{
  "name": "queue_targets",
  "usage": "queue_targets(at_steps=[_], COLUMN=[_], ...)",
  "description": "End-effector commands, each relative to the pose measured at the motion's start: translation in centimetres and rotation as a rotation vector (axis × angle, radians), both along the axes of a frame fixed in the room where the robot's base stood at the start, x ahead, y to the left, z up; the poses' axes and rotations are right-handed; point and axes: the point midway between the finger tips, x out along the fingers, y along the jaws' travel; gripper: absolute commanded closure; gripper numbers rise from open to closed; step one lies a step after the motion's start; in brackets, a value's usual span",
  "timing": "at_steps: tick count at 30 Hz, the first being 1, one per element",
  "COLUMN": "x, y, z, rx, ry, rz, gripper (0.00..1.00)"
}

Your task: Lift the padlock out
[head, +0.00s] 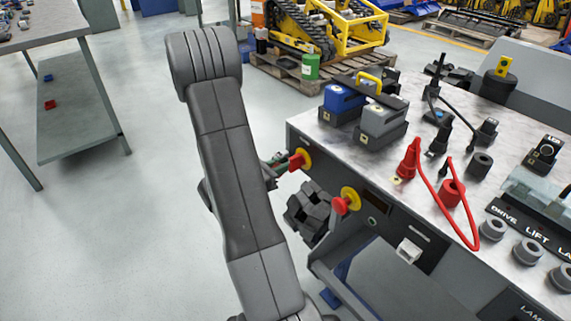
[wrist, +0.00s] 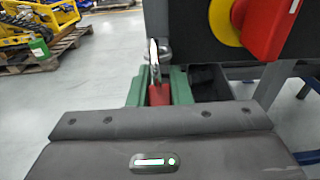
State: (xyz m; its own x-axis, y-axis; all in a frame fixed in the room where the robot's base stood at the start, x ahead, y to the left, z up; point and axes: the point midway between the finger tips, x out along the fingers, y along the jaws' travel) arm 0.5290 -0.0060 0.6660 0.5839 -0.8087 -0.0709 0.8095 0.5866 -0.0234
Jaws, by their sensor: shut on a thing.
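A padlock with a red body (wrist: 159,94) and a silver shackle (wrist: 153,62) shows in the wrist view. The shackle points up. My gripper (wrist: 157,88) is shut on the red body, with a green finger on each side. The red switch handle (wrist: 268,25) on its yellow disc (wrist: 227,22) is at upper right in the wrist view, and a gap shows between it and the shackle. In the head view my gripper (head: 276,160) is close beside the left switch (head: 305,158) on the console's front. The padlock cannot be made out clearly there.
A second red and yellow switch (head: 347,200) is to the right on the console (head: 400,235). Blue and grey boxes (head: 343,98) and a red cable (head: 436,205) are on top. A table (head: 40,28) stands at left. The floor between is clear.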

Motion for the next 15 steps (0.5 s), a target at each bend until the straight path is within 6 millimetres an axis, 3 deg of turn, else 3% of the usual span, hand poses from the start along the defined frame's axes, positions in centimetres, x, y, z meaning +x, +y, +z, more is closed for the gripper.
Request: queue_targets(at_steps=[1, 15], x=[0.2, -1.2], y=[0.9, 2.9], z=[2.8, 2.8], rx=[-0.043, -0.042], ry=[-0.061, -0.059], rz=[0.01, 0.014], gripper=[1.0, 1.0])
